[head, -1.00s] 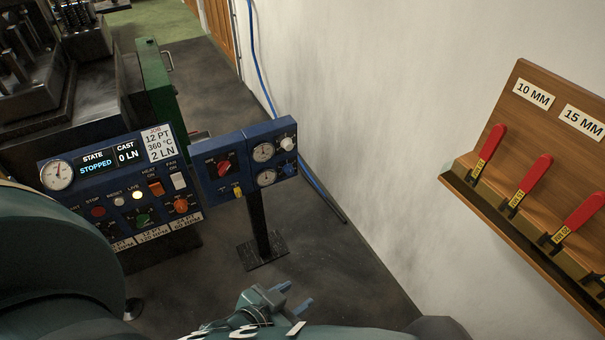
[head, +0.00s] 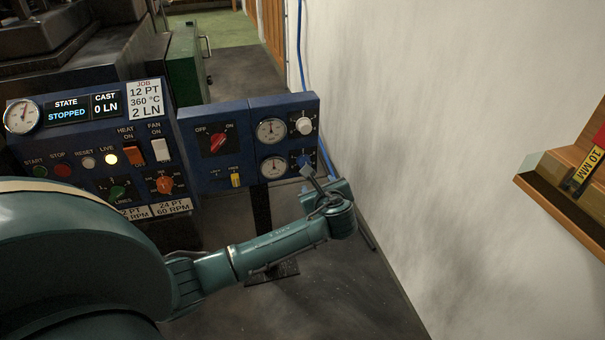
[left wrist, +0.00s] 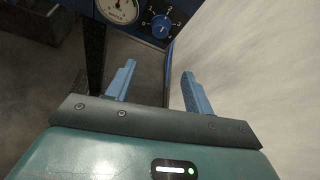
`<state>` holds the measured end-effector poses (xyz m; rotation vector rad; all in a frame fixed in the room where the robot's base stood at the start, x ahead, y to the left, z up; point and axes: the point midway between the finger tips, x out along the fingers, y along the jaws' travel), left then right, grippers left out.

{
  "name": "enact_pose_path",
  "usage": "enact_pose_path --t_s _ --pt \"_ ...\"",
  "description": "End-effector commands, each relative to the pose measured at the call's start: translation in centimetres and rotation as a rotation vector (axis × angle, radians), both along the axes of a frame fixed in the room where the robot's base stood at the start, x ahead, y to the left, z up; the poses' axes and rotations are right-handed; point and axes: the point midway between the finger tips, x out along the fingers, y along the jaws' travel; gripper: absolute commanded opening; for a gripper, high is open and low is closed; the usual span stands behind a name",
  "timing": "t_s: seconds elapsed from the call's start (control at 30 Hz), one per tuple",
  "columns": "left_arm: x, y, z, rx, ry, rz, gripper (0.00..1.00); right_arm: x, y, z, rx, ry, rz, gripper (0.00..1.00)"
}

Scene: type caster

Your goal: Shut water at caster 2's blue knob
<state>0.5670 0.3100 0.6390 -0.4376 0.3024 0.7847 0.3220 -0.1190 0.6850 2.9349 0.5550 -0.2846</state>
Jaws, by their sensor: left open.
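The blue knob (head: 305,160) sits at the lower right of the small blue panel, partly hidden behind my left gripper's fingers. In the left wrist view the blue knob (left wrist: 161,27) shows whole, with a numbered dial around it. My left gripper (head: 315,178) is just below and in front of the knob. In the left wrist view its two blue fingers (left wrist: 158,72) are spread and empty, pointing towards the panel, apart from the knob. My right gripper is not in view.
A white knob (head: 304,126) is above the blue one, with gauges (head: 272,168) to their left. A red switch (head: 217,141) and yellow lever (head: 236,180) are further left. The white wall (head: 420,130) is close on the right. A wooden rack (head: 560,195) stands at far right.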

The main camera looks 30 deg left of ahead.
Motion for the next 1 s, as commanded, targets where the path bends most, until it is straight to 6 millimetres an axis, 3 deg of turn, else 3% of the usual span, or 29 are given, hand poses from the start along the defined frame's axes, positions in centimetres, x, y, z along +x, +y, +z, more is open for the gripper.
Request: enact_pose_path --t_s 0.03,0.27,0.7,1.0 --pt "0.4 0.5 -0.3 0.039 0.007 0.006 0.52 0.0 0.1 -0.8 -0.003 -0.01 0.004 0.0" --pt "1.6 2.1 -0.2 0.096 0.023 0.016 0.52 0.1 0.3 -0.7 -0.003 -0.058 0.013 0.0" --pt "7.3 7.7 -3.7 0.089 0.022 0.015 0.52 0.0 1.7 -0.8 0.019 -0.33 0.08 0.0" --pt "9.2 9.6 -4.6 0.089 0.022 0.013 0.52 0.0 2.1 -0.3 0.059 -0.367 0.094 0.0"
